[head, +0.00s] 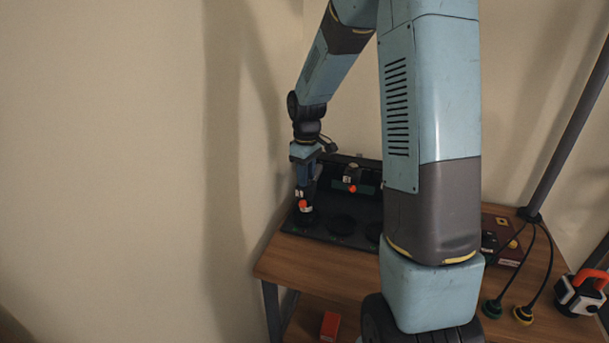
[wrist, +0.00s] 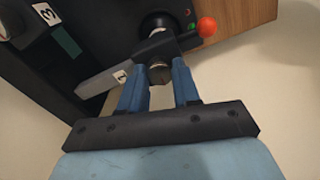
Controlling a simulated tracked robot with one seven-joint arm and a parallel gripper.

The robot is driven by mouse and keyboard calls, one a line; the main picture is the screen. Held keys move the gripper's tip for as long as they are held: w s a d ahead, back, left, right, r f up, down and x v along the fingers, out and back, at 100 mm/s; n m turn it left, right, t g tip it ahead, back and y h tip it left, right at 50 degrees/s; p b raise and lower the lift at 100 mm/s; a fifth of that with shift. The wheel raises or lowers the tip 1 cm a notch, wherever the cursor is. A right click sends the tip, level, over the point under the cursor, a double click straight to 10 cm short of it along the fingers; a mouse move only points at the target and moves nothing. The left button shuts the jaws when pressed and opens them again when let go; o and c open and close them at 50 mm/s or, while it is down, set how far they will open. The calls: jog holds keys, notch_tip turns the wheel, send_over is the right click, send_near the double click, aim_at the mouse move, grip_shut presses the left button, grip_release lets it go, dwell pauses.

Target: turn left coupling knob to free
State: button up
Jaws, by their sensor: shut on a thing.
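The left coupling knob (wrist: 158,49) is a dark fitting in the wrist view, with a metallic round end and an orange ball (wrist: 206,27) on a short arm to its right. A grey bar with a label marked 1 (wrist: 121,76) runs off to its left. My gripper (wrist: 159,75) has its two blue fingers on either side of the fitting and is shut on it. In the head view, my gripper (head: 304,185) points down at the left end of the dark fixture, with the orange ball (head: 303,204) just below. The exact contact is partly hidden.
A dark fixture (head: 343,232) with round recesses stands on the wooden table (head: 318,262). A second fitting with an orange ball (head: 351,188) is to the right. A label marked 3 (wrist: 46,13) shows at upper left in the wrist view. A wall is close on the left.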

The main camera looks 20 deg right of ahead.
dwell(0.4)
jog(key=o, duration=1.1)
jog(key=shift+c, duration=0.2)
jog(key=shift+r, duration=0.1)
notch_tip(320, 180, up, 14)
jog(key=shift+f, duration=0.2)
